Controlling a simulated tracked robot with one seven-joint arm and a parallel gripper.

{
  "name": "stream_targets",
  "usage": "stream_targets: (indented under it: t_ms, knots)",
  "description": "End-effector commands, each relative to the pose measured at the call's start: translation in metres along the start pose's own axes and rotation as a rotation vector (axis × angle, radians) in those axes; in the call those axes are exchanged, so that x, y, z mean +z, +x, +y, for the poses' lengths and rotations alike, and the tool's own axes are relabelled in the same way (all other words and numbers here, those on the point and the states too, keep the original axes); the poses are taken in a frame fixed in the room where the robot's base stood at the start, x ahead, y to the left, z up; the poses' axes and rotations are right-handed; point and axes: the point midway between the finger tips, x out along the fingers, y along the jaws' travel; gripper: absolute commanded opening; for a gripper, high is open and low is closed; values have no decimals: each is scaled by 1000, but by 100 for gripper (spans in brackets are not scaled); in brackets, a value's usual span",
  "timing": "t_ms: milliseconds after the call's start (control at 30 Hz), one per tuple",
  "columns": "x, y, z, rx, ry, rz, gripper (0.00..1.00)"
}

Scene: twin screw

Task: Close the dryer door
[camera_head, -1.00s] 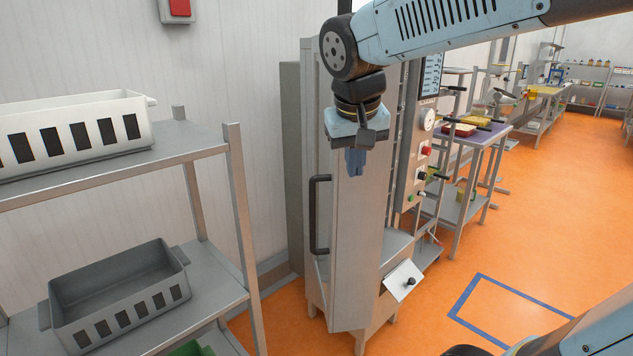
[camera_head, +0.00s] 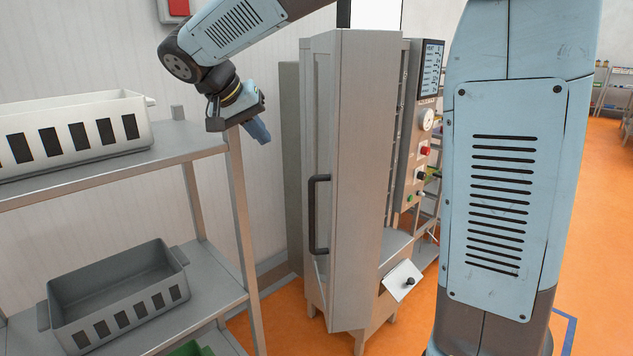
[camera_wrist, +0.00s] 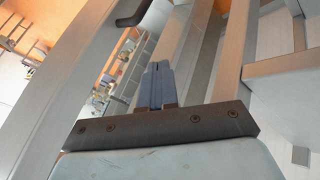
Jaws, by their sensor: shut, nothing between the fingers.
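The dryer (camera_head: 413,130) is a tall metal cabinet with a control panel on its right. Its door (camera_head: 362,170) stands open, swung out from the cabinet toward the camera. A black vertical handle (camera_head: 313,215) is on the door's left face. My gripper (camera_head: 258,131) is left of the door and above the handle, near the shelf post, apart from the door. Its blue fingers point down and right, shut with nothing in them. In the wrist view the shut fingers (camera_wrist: 158,85) show at the centre, with a dark curved piece, probably the handle (camera_wrist: 133,14), at the top.
A metal shelf rack (camera_head: 200,142) stands at left, close to my gripper. It holds a white crate (camera_head: 75,130) on top and a grey crate (camera_head: 120,295) below. My arm's blue link (camera_head: 505,180) covers much of the right side. Orange floor shows beside the dryer.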

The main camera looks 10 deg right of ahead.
Motion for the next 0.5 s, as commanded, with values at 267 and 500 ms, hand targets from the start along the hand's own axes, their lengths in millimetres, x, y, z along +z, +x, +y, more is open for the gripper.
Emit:
stream_targets:
  t_ms: [267,500]
  knots:
    - [1,44,1,1,0,-4,0]
    - [1,88,2,2,0,-4,0]
